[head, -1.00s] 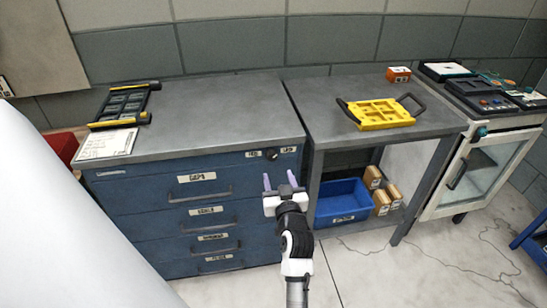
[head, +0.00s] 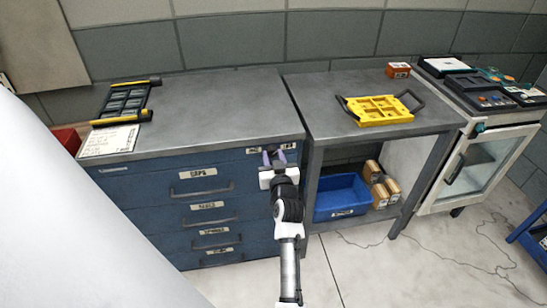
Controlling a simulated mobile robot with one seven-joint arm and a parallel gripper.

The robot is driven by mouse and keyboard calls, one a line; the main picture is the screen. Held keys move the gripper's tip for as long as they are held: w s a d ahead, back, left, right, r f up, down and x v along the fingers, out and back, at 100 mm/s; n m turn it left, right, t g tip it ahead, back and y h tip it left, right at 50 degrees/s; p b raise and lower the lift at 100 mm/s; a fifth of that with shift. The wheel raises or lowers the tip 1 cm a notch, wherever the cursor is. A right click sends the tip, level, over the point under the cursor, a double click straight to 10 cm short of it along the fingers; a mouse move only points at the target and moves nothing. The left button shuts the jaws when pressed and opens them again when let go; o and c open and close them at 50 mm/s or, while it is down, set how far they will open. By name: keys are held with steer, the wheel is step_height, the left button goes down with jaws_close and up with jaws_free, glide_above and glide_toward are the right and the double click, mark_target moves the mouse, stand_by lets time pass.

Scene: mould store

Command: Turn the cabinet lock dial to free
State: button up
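The blue drawer cabinet (head: 160,184) stands at the left with a grey top. Its small dark lock dial (head: 273,153) is at the top right of the front, between two small white labels. My gripper (head: 273,156) is at the dial, with its two purple fingers close together on either side of it. The fingers and gripper body cover most of the dial, so its pointer and setting cannot be read.
A black tray with yellow ends (head: 125,102) and a white sheet (head: 108,141) lie on the cabinet top. To the right, a grey bench (head: 330,95) bears a yellow fixture (head: 380,110), with a blue bin (head: 341,197) underneath. A glass-door cabinet (head: 480,165) stands farther right.

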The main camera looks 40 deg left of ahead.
steer(key=c, duration=0.5)
steer(key=shift+f+n+b, duration=0.1)
steer(key=shift+n+b, duration=0.2)
steer(key=shift+b, duration=0.2)
steer(key=n+b, duration=0.2)
steer(key=b, duration=0.1)
steer(key=shift+f+n+b, duration=0.15)
steer(key=shift+n+b, duration=0.15)
steer(key=shift+b, duration=0.05)
steer(key=n+b, duration=0.4)
steer(key=b, duration=0.1)
steer(key=shift+n, duration=0.3)
steer(key=n+b, duration=0.5)
steer(key=n, duration=0.1)
steer(key=shift+s, duration=0.1)
steer(key=shift+a+n+b, duration=0.1)
steer(key=shift+n+b, duration=1.35)
steer(key=shift+n, duration=0.65)
